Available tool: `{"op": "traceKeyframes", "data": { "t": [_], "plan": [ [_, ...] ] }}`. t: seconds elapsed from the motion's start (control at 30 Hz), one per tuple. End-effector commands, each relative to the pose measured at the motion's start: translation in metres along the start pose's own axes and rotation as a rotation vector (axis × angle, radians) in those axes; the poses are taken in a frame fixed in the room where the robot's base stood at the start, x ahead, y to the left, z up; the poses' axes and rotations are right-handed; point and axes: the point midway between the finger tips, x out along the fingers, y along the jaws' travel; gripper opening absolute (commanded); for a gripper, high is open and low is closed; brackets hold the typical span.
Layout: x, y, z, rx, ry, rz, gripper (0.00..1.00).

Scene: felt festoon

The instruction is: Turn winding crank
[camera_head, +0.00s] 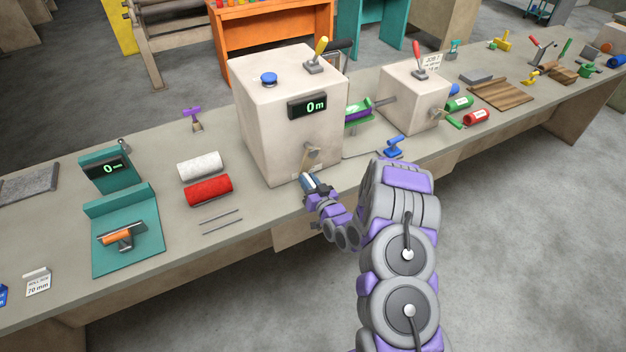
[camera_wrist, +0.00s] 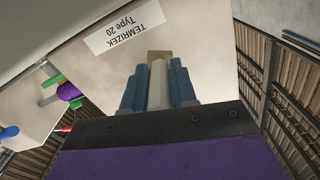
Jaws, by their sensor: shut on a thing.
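The winding crank (camera_head: 305,158) sits low on the front face of a large cream box machine (camera_head: 262,130). Its hub is on the face and its arm points down to my gripper (camera_head: 309,182). My gripper is shut on the crank's handle. In the wrist view, the blue fingers of my gripper (camera_wrist: 159,85) stand on both sides of the pale handle (camera_wrist: 160,80). The handle is mostly hidden in the head view.
A smaller cream box (camera_head: 412,98) stands to the right, with a purple and green spool (camera_head: 358,112) between the boxes. A blue clamp-like tool (camera_head: 392,146) lies near the front edge. White (camera_head: 200,165) and red (camera_head: 209,190) rolls lie left. Floor at the right is clear.

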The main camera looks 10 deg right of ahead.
Motion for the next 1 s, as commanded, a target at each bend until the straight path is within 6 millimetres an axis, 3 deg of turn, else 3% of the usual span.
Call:
{"op": "traceKeyframes", "data": {
  "t": [0.17,0.97,1.0],
  "plan": [
    [-0.001,-0.009,-0.002,0.107,-0.003,0.0,0.0],
    [0.0,-0.019,-0.006,0.096,-0.001,-0.001,0.0],
    [0.0,-0.019,-0.006,0.096,-0.001,-0.001,0.3]
  ]
}}
